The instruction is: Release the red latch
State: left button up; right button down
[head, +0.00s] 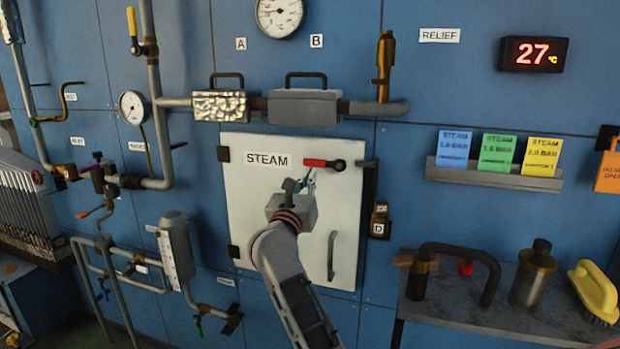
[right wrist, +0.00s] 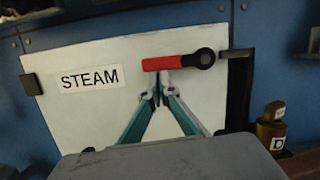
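The red latch (head: 318,163) lies level near the top right of the white STEAM door (head: 250,200), its black pivot at the right end. In the right wrist view the latch (right wrist: 170,63) shows above my fingertips. My right gripper (head: 310,175) is in front of the door, just below the latch. In the right wrist view its two fingers (right wrist: 160,80) come together at the tips, with nothing visible between them. The tips look very near the latch's lower edge; I cannot tell whether they touch it. My left gripper is not in view.
A grey door handle (head: 331,256) stands out lower on the door. Pipes and gauges (head: 133,107) fill the wall to the left. A shelf (head: 480,305) with a bent pipe, a bottle and a yellow brush is at the lower right.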

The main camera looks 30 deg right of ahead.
pick_arm(q)
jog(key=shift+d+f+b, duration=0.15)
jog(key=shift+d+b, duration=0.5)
jog(key=shift+b, duration=0.15)
pick_arm(e)
jog(key=s+a+f, duration=0.6)
jog(key=a, duration=0.1)
jog(key=shift+s+a+f, duration=0.2)
